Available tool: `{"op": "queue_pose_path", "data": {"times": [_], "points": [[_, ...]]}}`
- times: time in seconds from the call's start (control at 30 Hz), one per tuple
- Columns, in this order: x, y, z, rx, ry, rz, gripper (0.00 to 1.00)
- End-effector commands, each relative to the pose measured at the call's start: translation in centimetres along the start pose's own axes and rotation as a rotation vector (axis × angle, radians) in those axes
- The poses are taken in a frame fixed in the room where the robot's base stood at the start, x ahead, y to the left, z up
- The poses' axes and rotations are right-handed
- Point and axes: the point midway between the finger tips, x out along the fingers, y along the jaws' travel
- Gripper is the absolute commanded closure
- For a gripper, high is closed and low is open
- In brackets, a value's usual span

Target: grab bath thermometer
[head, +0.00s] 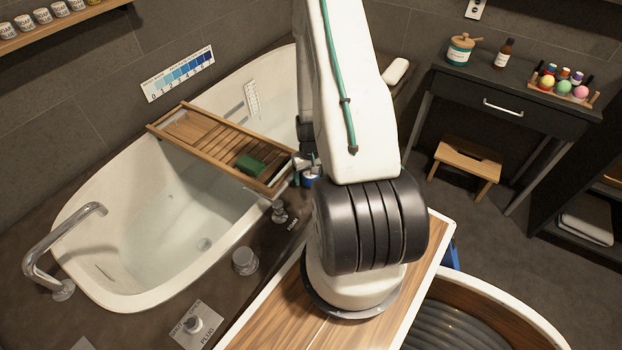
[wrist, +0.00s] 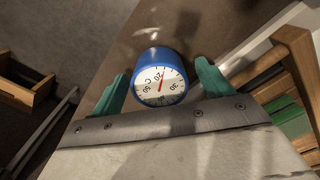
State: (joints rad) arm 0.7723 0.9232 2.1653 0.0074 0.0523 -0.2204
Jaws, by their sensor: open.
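The bath thermometer (wrist: 160,82) is a round blue body with a white dial and a red needle. In the wrist view it lies between the two green fingertips of my gripper (wrist: 162,85). The fingers are apart, with a small gap visible on each side of the thermometer. In the head view a bit of the blue thermometer (head: 309,181) shows beside the tub rim, partly hidden by my arm. My gripper (head: 303,170) is there too, mostly hidden behind my arm.
A wooden bath tray (head: 222,146) with a green item (head: 250,165) spans the white tub (head: 130,235) close to my gripper. A chrome faucet (head: 60,240) and a knob (head: 245,261) stand on the dark surround. A wooden stool (head: 468,165) stands at right.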

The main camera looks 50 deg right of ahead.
Motion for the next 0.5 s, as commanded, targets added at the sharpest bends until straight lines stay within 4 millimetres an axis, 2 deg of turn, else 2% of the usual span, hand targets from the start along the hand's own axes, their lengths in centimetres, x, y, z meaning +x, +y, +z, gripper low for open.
{"op": "queue_pose_path", "data": {"times": [0.03, 0.07, 0.2, 0.23, 0.5], "points": [[-0.01, 0.02, 0.00, 0.000, 0.000, 0.000, 0.21], [-0.01, 0.02, 0.00, 0.000, 0.000, 0.000, 0.27], [-0.02, 0.04, 0.01, 0.001, 0.000, 0.000, 0.66], [-0.02, 0.04, 0.01, 0.001, 0.000, 0.000, 0.72], [-0.06, 0.05, 0.00, 0.001, 0.000, 0.000, 0.72]]}}
